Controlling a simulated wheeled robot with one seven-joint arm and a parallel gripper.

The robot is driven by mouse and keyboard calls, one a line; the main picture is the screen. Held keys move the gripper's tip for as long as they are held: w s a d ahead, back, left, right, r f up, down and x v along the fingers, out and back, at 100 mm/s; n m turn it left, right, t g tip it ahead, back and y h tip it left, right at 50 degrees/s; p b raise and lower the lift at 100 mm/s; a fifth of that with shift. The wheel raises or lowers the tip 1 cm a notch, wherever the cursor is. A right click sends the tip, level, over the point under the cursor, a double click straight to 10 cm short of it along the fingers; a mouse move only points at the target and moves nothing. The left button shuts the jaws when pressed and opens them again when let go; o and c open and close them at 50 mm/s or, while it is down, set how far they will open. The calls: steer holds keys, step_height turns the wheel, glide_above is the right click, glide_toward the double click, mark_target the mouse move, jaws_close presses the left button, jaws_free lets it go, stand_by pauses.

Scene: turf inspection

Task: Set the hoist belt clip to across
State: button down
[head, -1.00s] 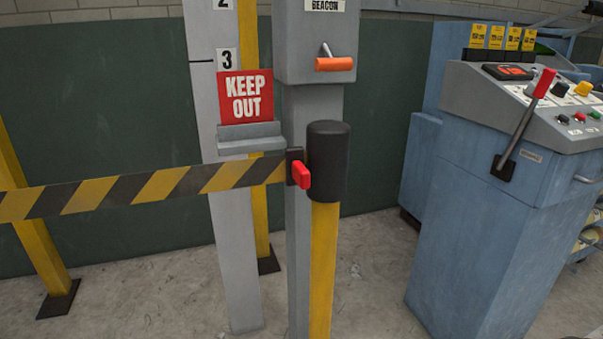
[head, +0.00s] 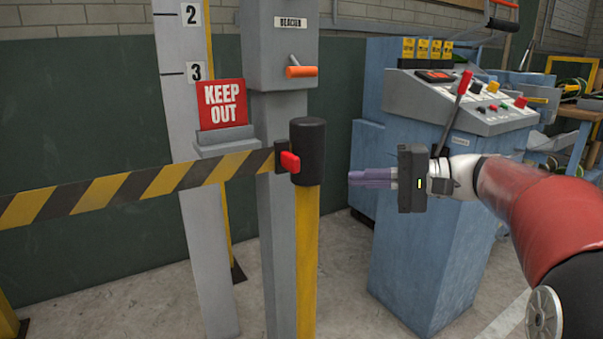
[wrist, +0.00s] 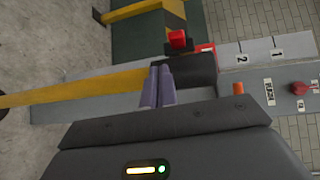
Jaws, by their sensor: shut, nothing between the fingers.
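The hoist belt clip is a red tab (head: 290,161) on a dark plate at the belt's end, beside the black cap (head: 307,150) of a yellow post. The yellow and black striped belt (head: 130,187) runs from it to the left, across the way. In the wrist view the red clip (wrist: 178,40) shows beyond the black cap. My gripper (head: 350,177) is shut and empty, to the right of the post cap and apart from it in the head view. Its purple fingers (wrist: 157,72) point towards the cap in the wrist view.
A red KEEP OUT sign (head: 222,103) stands on a grey ledge behind the belt. A grey beacon box with an orange-handled lever (head: 300,72) is above the post. A blue control console (head: 430,190) with a red-handled lever stands behind my gripper.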

mark_target(314, 164)
steer(key=shift+w+d+r+y, duration=0.25)
steer(key=shift+r+y, duration=0.1)
steer(key=shift+r, duration=0.05)
steer(key=shift+w+d+r+y, duration=0.2)
steer(key=shift+d+r+y, duration=0.05)
steer(key=shift+r+y, duration=0.15)
steer(key=shift+a, duration=0.1)
steer(key=a, duration=0.3)
steer(key=w+a, duration=0.1)
steer(key=a, duration=0.2)
steer(key=w+a, duration=0.1)
steer(key=a, duration=0.2)
steer(key=shift+a+p, duration=0.35)
steer(key=shift+p, duration=0.05)
